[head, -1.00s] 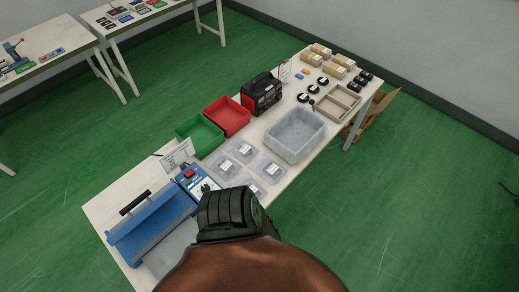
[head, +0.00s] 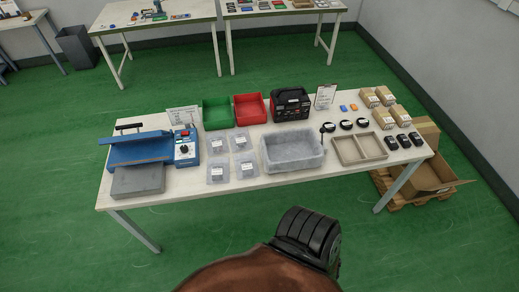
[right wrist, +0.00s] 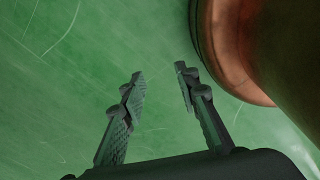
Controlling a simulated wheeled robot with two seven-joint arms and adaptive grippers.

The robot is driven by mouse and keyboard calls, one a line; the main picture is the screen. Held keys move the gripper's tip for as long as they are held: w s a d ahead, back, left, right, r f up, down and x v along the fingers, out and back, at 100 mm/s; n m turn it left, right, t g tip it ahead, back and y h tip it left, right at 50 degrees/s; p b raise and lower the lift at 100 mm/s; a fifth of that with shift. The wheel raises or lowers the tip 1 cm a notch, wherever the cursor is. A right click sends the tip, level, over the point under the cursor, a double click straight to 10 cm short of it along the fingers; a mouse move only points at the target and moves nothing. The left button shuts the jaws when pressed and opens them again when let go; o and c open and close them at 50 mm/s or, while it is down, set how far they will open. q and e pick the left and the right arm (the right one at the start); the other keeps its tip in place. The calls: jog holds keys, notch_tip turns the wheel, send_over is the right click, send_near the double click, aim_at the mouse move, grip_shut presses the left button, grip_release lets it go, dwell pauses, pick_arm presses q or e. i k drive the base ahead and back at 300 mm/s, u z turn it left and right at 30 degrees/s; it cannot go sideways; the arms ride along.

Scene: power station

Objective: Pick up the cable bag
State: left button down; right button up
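Several clear flat packs with white labels lie on the white table in the head view: one at back left (head: 215,144), one at back right (head: 240,140), one at front left (head: 217,173) and one at front right (head: 246,167). They look like bags or small boxes; I cannot tell which holds a cable. My right gripper (right wrist: 160,71) is open and empty in the right wrist view, with only green floor between its fingers. It is away from the packs. My left gripper is not in view.
A cardboard box (head: 430,176) stands at the right end.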

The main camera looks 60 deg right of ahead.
aim_at(239, 138)
jog(key=z, duration=1.2)
